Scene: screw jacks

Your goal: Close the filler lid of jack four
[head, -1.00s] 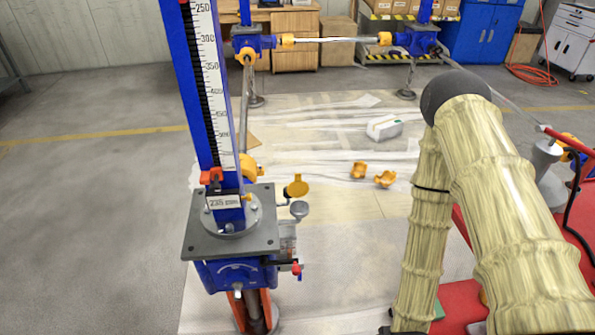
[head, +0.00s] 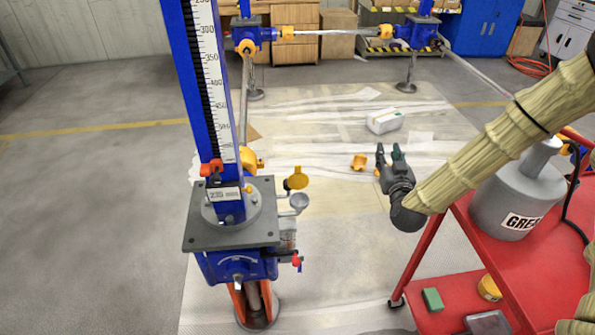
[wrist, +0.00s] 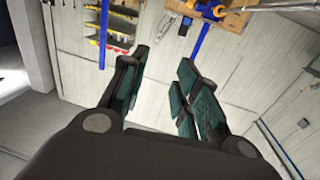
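The jack nearest me, with a blue column, a ruler scale and a grey plate (head: 205,232), stands left of centre in the head view. A yellow round lid (head: 298,178) stands raised beside the plate, above a grey filler cup (head: 299,201). The lid is apart from the cup's mouth, so it looks open. I cannot read a jack number. My gripper (head: 389,155) is to the right of the lid, well apart from it, with fingers pointing up. In the wrist view my gripper (wrist: 158,75) has its fingers apart with nothing between them.
A red cart (head: 545,255) at the right holds a grey grease can (head: 515,195). A white box (head: 384,121) and a yellow part (head: 359,162) lie on the floor sheeting. Other blue jacks (head: 417,32) stand behind. The floor between jack and cart is clear.

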